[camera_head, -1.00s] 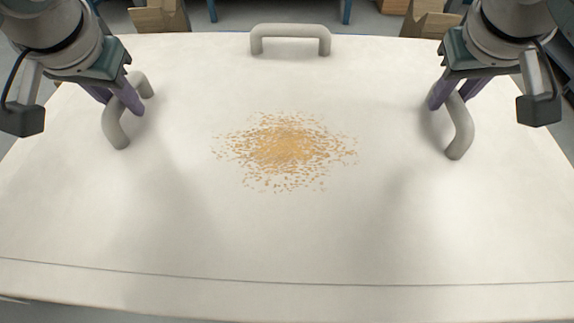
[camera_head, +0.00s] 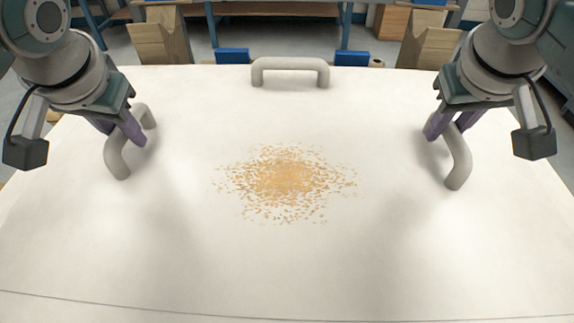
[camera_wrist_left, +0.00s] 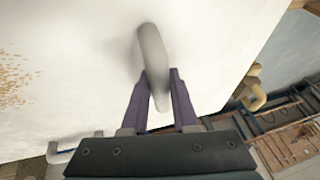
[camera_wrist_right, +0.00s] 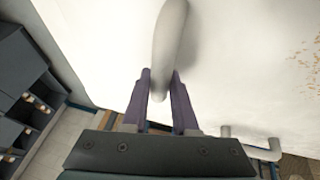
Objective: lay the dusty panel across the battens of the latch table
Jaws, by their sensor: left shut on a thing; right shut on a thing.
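The dusty panel (camera_head: 290,255) is a broad off-white sheet filling most of the head view. A patch of tan dust (camera_head: 287,180) lies at its middle. It has a left handle (camera_head: 117,158), a right handle (camera_head: 459,165) and a far handle (camera_head: 290,66). My left gripper (camera_head: 134,137) is shut on the left handle, also seen between its fingers in the left wrist view (camera_wrist_left: 152,60). My right gripper (camera_head: 433,132) is shut on the right handle, also seen in the right wrist view (camera_wrist_right: 170,50). I cannot make out the battens of the latch table for certain.
Beyond the panel's far edge stand a left wooden block (camera_head: 158,40) and a right one (camera_head: 430,35), with two blue pieces (camera_head: 232,56) (camera_head: 352,59) between them. A blue-legged bench (camera_head: 280,12) is farther back. Grey shelving (camera_wrist_right: 20,90) shows in the right wrist view.

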